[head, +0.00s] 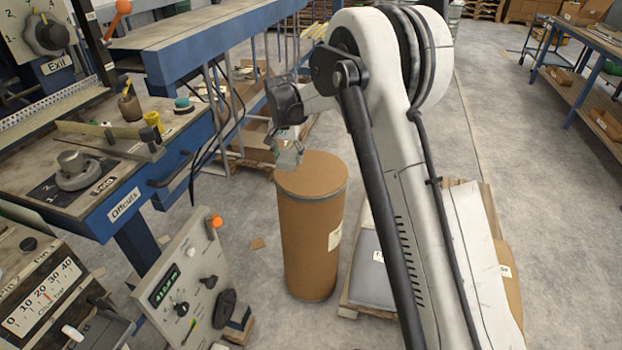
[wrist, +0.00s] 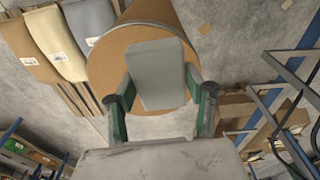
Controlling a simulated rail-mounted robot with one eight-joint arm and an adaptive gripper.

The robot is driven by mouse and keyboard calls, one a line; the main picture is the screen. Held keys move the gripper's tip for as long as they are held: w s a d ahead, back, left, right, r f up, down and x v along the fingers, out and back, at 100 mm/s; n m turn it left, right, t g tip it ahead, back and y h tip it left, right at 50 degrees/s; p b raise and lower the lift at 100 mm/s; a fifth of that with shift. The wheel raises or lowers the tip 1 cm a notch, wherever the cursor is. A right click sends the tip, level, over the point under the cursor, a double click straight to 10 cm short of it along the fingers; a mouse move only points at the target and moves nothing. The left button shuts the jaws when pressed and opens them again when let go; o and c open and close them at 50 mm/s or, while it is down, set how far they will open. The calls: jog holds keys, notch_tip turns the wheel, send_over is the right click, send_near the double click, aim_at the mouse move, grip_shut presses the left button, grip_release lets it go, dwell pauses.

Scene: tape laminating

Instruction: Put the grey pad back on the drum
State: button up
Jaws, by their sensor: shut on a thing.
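The brown drum (head: 311,235) stands upright on the floor in the middle of the head view. Its round brown top (wrist: 107,68) shows in the wrist view behind the pad. My gripper (wrist: 158,85) is shut on the grey pad (wrist: 157,72), with a green-sided finger at each side of it. In the head view my gripper (head: 289,150) is by the far left rim of the drum top, and the pad is hard to make out. In the wrist view the pad overlaps much of the drum top. I cannot tell whether it touches the drum.
A pallet with sacks (head: 370,275) is right of the drum; its sacks (wrist: 50,40) show at the wrist view's upper left. A workbench with an Offcuts label (head: 125,205) and a control box (head: 185,290) are left of the drum. Open floor (head: 500,130) lies at the right.

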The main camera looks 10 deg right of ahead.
jog(key=w, duration=0.1)
jog(key=w+a, duration=0.1)
jog(key=w+r+m+b, duration=0.1)
jog(key=shift+w+a, duration=0.25)
send_over(311, 170)
jog(key=f, duration=0.3)
jog(key=f+b, duration=0.1)
jog(key=f, duration=0.2)
jog(key=shift+s+a+f, duration=0.1)
jog(key=shift+s+f, duration=0.1)
jog(key=shift+f, duration=2.1)
jog(key=shift+f, duration=0.1)
jog(key=o, duration=1.3)
